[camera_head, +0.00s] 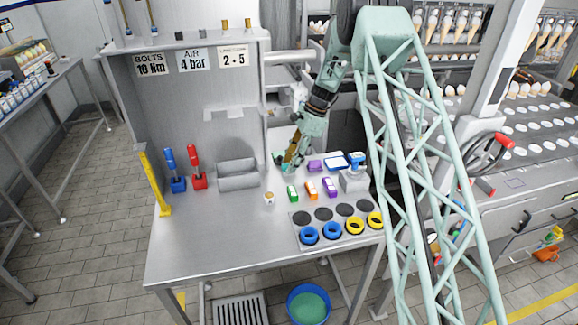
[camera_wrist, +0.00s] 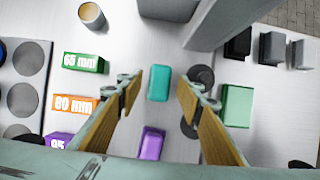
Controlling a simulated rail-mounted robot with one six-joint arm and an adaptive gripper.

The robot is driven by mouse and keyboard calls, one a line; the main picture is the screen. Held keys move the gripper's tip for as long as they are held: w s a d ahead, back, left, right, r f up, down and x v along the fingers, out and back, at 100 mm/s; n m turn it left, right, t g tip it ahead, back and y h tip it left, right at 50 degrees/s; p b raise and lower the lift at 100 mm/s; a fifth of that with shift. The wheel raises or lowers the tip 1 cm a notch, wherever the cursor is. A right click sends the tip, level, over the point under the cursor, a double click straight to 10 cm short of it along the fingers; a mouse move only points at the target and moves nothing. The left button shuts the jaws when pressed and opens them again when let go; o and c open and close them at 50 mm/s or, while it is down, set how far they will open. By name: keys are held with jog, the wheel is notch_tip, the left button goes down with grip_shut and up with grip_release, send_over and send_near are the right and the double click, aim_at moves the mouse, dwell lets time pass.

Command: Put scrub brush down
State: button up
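My gripper (camera_wrist: 160,95) is open, with wood-coloured pads on its two fingers. In the head view my gripper (camera_head: 287,163) is low over the workbench. A small teal block-like object (camera_wrist: 160,83) lies between the fingers in the wrist view, with a gap on both sides. It may be the scrub brush; no bristles show, so I cannot tell. It also shows, partly hidden, under my gripper in the head view (camera_head: 287,169). Nothing is held in the fingers.
A purple block (camera_wrist: 152,143) lies close to the teal object, and a green block (camera_wrist: 237,105) stands beyond the right finger. Labelled blocks, including a green one (camera_wrist: 83,63), and a small cup (camera_wrist: 91,14) are on the left. The workbench (camera_head: 215,245) is clear at its front left.

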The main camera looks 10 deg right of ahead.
jog(key=v, duration=1)
jog(key=shift+s+r, duration=0.1)
dwell(0.6)
